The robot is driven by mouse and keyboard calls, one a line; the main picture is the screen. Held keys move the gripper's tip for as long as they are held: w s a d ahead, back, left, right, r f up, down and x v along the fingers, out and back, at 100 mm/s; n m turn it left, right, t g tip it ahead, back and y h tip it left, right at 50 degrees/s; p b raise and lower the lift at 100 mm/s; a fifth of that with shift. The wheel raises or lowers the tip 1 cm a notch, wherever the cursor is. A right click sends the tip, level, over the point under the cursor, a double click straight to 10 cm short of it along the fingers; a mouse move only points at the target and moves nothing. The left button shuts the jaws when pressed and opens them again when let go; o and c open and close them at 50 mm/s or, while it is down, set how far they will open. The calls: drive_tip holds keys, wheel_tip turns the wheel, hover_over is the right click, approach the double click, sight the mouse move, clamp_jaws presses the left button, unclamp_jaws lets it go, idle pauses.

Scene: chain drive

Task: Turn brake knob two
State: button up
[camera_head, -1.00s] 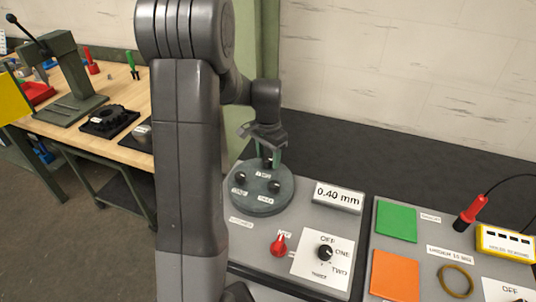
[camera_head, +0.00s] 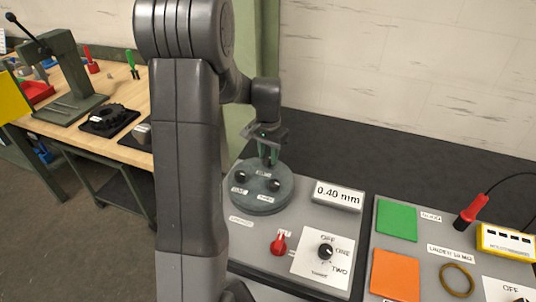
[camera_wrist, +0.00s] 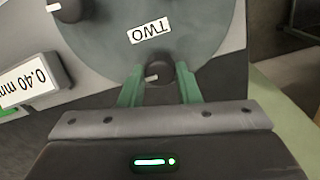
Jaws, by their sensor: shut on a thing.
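A round grey-green plate (camera_head: 262,205) with several dark knobs stands on the grey panel in the head view. Brake knob two (camera_wrist: 158,71), dark with a white pointer mark, shows in the wrist view beside its "TWO" label (camera_wrist: 149,34), which reads upside down there. My gripper (camera_wrist: 160,88) has its two green fingers on either side of this knob and is shut on it. In the head view my gripper (camera_head: 268,160) reaches down at the back of the plate, and its fingers hide this knob.
Two other knobs (camera_head: 240,177) (camera_head: 274,185) sit nearer the front of the plate. A "0.40 mm" display (camera_head: 338,196) stands to its right. A red knob (camera_head: 279,244) and an OFF/ONE/TWO selector (camera_head: 325,251) are in front.

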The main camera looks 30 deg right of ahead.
sight(268, 157)
drive_tip(key=n, duration=0.5)
drive_tip(key=shift+b, duration=0.3)
drive_tip(key=shift+n, duration=0.4)
drive_tip(key=o, duration=1)
drive_tip(key=shift+r, duration=0.15)
wheel_tip(268, 157, up, 14)
drive_tip(key=shift+f+b, duration=0.2)
drive_tip(key=shift+b, duration=0.25)
